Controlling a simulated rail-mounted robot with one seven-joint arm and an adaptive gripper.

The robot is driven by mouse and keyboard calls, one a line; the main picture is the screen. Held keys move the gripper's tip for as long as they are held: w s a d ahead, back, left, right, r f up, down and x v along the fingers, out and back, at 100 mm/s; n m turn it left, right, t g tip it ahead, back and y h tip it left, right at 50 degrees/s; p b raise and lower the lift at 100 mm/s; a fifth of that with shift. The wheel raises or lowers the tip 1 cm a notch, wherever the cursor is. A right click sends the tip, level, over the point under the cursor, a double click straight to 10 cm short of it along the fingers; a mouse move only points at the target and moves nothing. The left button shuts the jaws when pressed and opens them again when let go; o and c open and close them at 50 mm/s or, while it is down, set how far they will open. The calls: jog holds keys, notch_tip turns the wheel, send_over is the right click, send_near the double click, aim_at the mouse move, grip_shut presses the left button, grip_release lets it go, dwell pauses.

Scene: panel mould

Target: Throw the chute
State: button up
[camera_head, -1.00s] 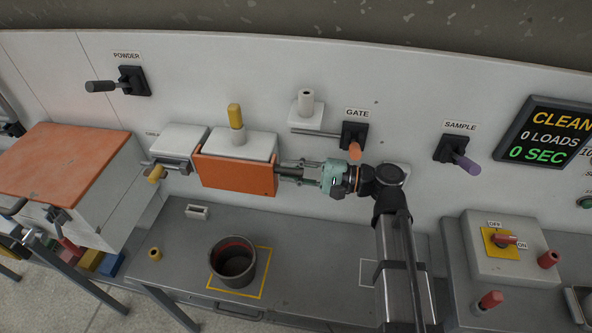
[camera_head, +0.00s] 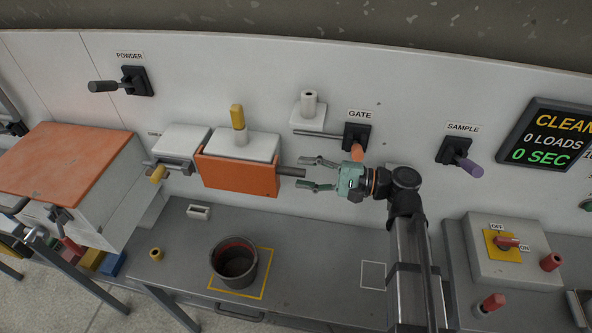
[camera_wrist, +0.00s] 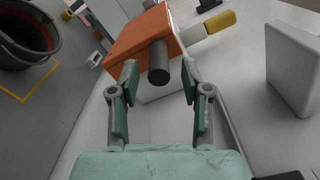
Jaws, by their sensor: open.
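The chute is an orange box-like flap (camera_head: 236,174) below a white housing on the wall panel, with a dark grey bar handle (camera_head: 291,172) sticking out of its right side. My gripper (camera_head: 308,174) is open, just right of the handle's end, its fingers pointing left. In the wrist view the handle (camera_wrist: 158,64) points toward me between and beyond the fingertips (camera_wrist: 160,78), with the orange flap (camera_wrist: 143,38) behind it. The jaws hold nothing.
A yellow-topped lever (camera_head: 237,118) stands above the flap. The gate lever (camera_head: 357,150) is close above my gripper. A dark bucket (camera_head: 233,262) sits on the bench in a yellow outline. The bench right of it is mostly clear.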

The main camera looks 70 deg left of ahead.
jog(key=v, duration=0.8)
jog(key=shift+w+d, duration=0.15)
jog(key=shift+w, duration=0.2)
